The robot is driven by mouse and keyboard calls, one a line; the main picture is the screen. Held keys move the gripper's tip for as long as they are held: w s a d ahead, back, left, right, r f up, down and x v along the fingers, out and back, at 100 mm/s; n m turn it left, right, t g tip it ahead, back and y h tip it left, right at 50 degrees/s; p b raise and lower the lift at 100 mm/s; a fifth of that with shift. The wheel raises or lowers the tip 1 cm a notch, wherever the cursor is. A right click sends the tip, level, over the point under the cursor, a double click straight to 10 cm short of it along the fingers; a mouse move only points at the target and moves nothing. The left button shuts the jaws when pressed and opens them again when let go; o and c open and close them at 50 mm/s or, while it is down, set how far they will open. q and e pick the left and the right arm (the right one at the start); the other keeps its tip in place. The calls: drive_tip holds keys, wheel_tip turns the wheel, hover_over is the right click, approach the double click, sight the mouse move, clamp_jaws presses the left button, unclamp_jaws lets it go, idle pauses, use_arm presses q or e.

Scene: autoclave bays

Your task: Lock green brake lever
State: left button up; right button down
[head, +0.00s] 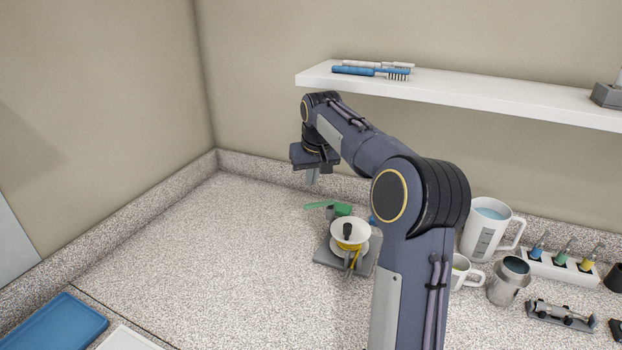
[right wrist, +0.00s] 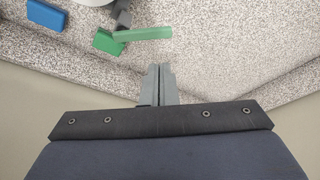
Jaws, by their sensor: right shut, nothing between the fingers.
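The green brake lever (head: 320,205) sticks out to the left at the back of a small device with a white spool (head: 349,233) on a grey base plate (head: 329,256). A green block (head: 343,210) sits at the lever's right end. In the right wrist view the green lever (right wrist: 143,34) lies just beyond my fingertips, with the green block (right wrist: 108,42) to its left. My right gripper (head: 313,179) points down above and behind the lever, apart from it. Its fingers (right wrist: 160,68) are together and empty. My left gripper is in neither view.
A blue block (right wrist: 47,15) is beside the device. To the right stand a measuring jug (head: 487,229), a white mug (head: 461,272), a metal cup (head: 508,281) and a rack (head: 562,263). A shelf (head: 470,95) hangs above. A blue tray (head: 52,328) lies front left; the counter's left middle is clear.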

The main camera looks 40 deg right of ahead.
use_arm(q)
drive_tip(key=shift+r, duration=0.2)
use_arm(e)
drive_tip(key=a+x, duration=0.1)
drive_tip(key=x, duration=0.6)
drive_tip(key=shift+d+f, duration=0.25)
drive_tip(key=shift+d, duration=0.3)
